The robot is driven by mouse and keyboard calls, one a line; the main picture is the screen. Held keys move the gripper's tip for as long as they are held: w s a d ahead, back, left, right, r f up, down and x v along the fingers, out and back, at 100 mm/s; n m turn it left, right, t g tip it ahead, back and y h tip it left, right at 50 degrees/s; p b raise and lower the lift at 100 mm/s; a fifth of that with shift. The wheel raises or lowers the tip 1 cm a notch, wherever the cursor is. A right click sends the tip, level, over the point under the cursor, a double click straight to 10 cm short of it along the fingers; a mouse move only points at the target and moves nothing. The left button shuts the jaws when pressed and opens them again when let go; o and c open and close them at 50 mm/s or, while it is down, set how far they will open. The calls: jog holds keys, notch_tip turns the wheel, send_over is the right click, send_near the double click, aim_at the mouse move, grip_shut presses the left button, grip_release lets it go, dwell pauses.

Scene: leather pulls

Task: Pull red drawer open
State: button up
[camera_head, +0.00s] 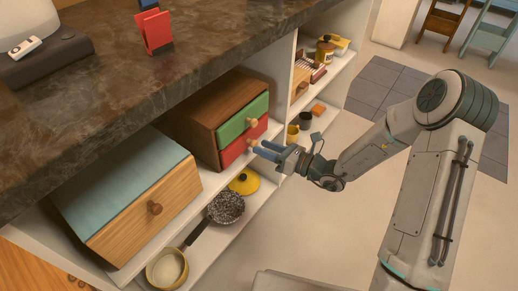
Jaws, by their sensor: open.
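The red drawer (232,154) is the lower drawer of a small wooden chest (205,108) on the shelf under the counter. Its front looks flush with the chest. Its small knob (252,144) is partly hidden by my gripper. My gripper (259,147) is open, with its bluish fingers right at the knob. I cannot tell whether the knob is between the fingers or whether they touch it.
A dark stone counter (150,60) overhangs the shelves. A larger wooden drawer box (145,215) stands to the left. Pans (226,207) and a yellow lid (245,182) lie on the lower shelf. A white divider (283,90) stands to the right. The floor (290,225) in front is clear.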

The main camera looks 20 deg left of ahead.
jog(key=shift+x, duration=1.3)
